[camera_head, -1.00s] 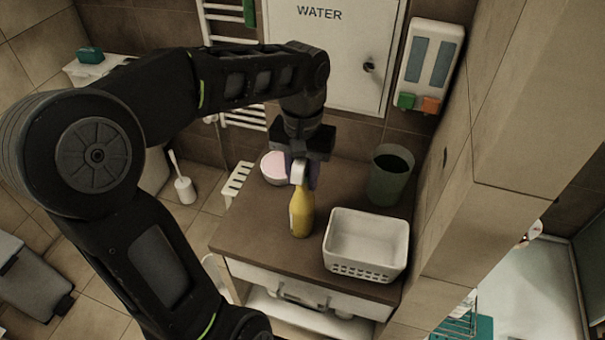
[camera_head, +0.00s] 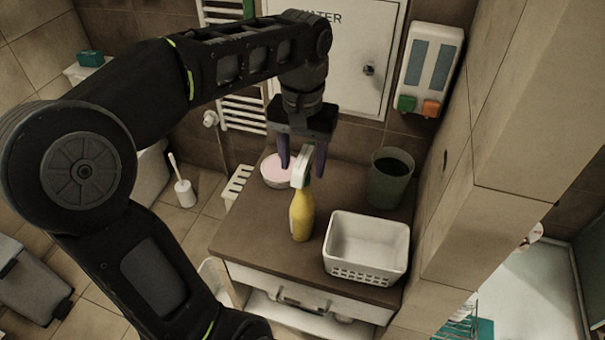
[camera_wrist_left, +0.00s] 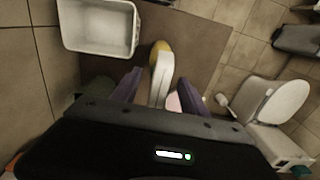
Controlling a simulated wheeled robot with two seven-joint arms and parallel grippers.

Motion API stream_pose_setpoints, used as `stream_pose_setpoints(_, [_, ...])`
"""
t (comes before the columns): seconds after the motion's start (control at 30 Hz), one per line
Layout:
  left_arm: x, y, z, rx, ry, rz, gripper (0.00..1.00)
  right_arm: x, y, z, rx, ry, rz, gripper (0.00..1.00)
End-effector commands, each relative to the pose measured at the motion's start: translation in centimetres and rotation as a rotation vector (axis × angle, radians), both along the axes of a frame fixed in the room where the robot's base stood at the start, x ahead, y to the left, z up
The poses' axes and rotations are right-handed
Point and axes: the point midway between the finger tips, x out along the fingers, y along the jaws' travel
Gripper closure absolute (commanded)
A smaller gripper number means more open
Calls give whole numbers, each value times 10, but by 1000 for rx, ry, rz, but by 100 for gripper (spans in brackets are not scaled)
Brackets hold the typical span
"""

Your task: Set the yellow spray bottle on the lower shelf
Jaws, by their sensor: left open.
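The yellow spray bottle (camera_head: 301,216) stands upright on the brown top of the cabinet, its white spray head uppermost. My left gripper (camera_head: 303,172) is open, its two purple fingers pointing down above and behind the bottle, around the level of the spray head. In the left wrist view the white spray head (camera_wrist_left: 163,72) shows between and beyond the open fingers (camera_wrist_left: 155,88). The lower shelf (camera_head: 300,318) is a white surface under the cabinet's drawer, partly seen at the bottom of the head view. My right gripper is not in view.
A white basket (camera_head: 367,247) stands right of the bottle, and a grey-green bin (camera_head: 390,178) stands behind it. A bowl with pink contents (camera_head: 274,171) is at the back left of the brown top. A tiled wall (camera_head: 470,190) bounds the right side.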

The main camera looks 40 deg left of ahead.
Motion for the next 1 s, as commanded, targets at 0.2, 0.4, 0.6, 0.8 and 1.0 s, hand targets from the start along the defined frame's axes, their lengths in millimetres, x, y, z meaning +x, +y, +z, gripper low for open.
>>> stream_pose_setpoints(0.2, [0,0,55,0,1,-1,48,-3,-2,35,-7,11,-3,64])
stream_pose_setpoints(0.4, [0,0,69,0,1,-1,48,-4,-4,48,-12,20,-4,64])
stream_pose_setpoints(0.6, [0,0,69,0,1,-1,48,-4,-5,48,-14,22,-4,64])
stream_pose_setpoints(0.8, [0,0,69,0,1,-1,48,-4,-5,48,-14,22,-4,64])
stream_pose_setpoints(1.0, [0,0,69,0,0,-1,48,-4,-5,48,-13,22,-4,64])
